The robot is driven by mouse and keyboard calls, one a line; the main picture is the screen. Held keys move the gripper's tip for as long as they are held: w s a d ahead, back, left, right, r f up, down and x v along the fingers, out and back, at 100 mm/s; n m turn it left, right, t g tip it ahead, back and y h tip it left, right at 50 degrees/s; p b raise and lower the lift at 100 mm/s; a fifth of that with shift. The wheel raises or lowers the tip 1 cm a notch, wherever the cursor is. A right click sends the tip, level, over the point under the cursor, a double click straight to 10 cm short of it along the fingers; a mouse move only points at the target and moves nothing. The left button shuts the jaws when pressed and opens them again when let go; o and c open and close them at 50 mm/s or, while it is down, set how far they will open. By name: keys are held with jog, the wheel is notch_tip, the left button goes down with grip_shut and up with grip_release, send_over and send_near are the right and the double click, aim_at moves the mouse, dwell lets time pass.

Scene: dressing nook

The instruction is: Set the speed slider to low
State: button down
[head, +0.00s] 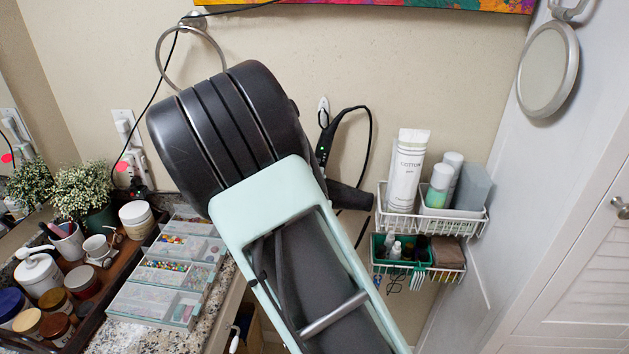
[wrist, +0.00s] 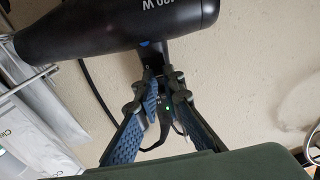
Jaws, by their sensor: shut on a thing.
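The black hair dryer (wrist: 120,25) fills the top of the wrist view, with its handle pointing down between my fingers. In the head view its nozzle (head: 350,196) shows to the right of my arm, and its upper handle (head: 325,146) has a small green light. My gripper (wrist: 164,84) is shut on the hair dryer's handle in the wrist view, one blue padded finger on each side. The green light shows between the fingers. The speed slider cannot be made out clearly, nor its setting. In the head view my arm hides the fingertips and most of the dryer.
A wall rack (head: 432,222) with bottles and a cotton bag is close to the nozzle's right. A dark cord loops beside the handle. A counter (head: 140,338) with organisers and jars is at left. A round mirror (head: 548,70) hangs at upper right.

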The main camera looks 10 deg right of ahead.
jog(key=c, duration=2)
grip_release()
jog(key=shift+c, duration=0.2)
jog(key=v, duration=0.7)
jog(key=shift+s, duration=0.2)
jog(key=shift+r, duration=0.1)
